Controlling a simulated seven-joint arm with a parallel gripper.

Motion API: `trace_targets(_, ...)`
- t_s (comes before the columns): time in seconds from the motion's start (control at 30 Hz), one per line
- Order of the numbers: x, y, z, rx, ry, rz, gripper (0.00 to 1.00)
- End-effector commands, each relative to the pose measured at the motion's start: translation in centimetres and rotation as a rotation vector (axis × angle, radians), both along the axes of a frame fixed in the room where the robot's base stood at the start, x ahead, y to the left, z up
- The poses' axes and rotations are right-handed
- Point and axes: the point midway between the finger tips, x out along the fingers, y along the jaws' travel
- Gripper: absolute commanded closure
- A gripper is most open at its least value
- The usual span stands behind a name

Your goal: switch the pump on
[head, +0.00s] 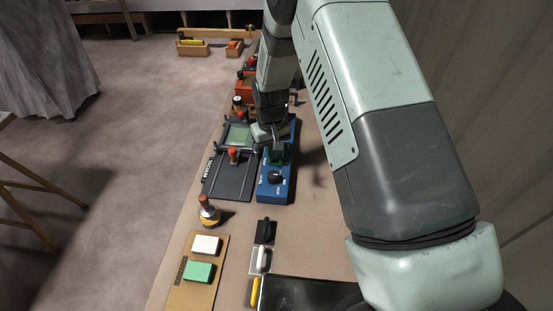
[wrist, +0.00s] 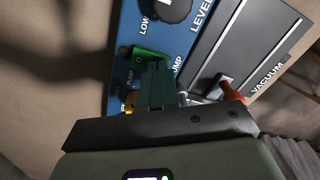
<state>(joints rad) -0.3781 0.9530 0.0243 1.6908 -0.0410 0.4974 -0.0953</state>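The blue pump box (head: 272,192) stands on the bench in the head view, with a black knob on its near part. Its blue panel also shows in the wrist view (wrist: 182,44), lettered LOW, LEVEL and PUMP. A green switch (wrist: 146,54) in a dark frame sits beside the PUMP lettering; which way it is set I cannot tell. My gripper (wrist: 158,72) has its teal fingers together, with nothing visible between them. The tips are at or just over the switch and partly hide it; contact is unclear. In the head view my gripper (head: 275,146) is over the box's far part.
A dark grey panel lettered VACUUM (wrist: 253,43), with a red-orange lever (wrist: 232,91), lies right beside the pump box. A brown-handled yellow item (head: 209,213), a board with white and green blocks (head: 190,285) and hand tools (head: 261,258) lie nearer on the bench.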

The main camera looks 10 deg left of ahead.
Motion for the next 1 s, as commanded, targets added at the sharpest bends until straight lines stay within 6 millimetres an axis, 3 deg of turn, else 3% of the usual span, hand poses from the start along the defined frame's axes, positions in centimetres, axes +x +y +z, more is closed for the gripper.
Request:
trace_targets(0.33,0.0,0.0,0.0,0.0,0.0,0.0,1.0)
trace_targets(1.0,0.0,0.0,5.4,0.0,-0.001,0.0,1.0)
